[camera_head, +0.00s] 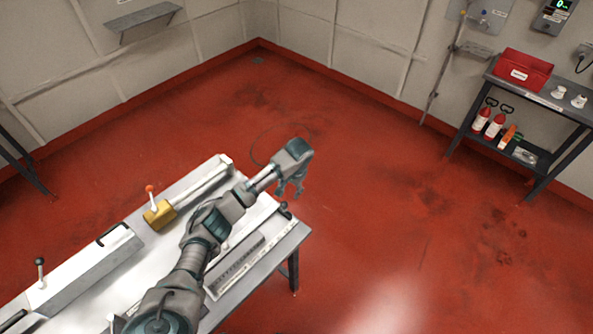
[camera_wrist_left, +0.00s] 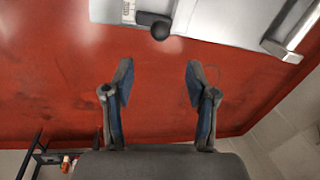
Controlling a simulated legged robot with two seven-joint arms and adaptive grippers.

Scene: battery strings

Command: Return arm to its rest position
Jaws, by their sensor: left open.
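My left arm (camera_head: 200,225) reaches in from the bottom left over the workbench in the head view. Its gripper (camera_head: 289,190) hangs past the bench's far right corner, above the red floor. In the left wrist view the two fingers of the left gripper (camera_wrist_left: 160,90) are spread apart with nothing between them but red floor. The grey workbench (camera_head: 292,238) lies under the arm and also shows at the top of the wrist view (camera_wrist_left: 225,15). The right gripper is not in view.
On the bench are a yellow block with an orange-knobbed lever (camera_head: 159,213), a black-knobbed lever (camera_head: 40,270) and long metal rails. A shelf table (camera_head: 478,90) with a red box (camera_head: 523,70) and several bottles stands at the right wall. The floor (camera_head: 390,200) between is clear.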

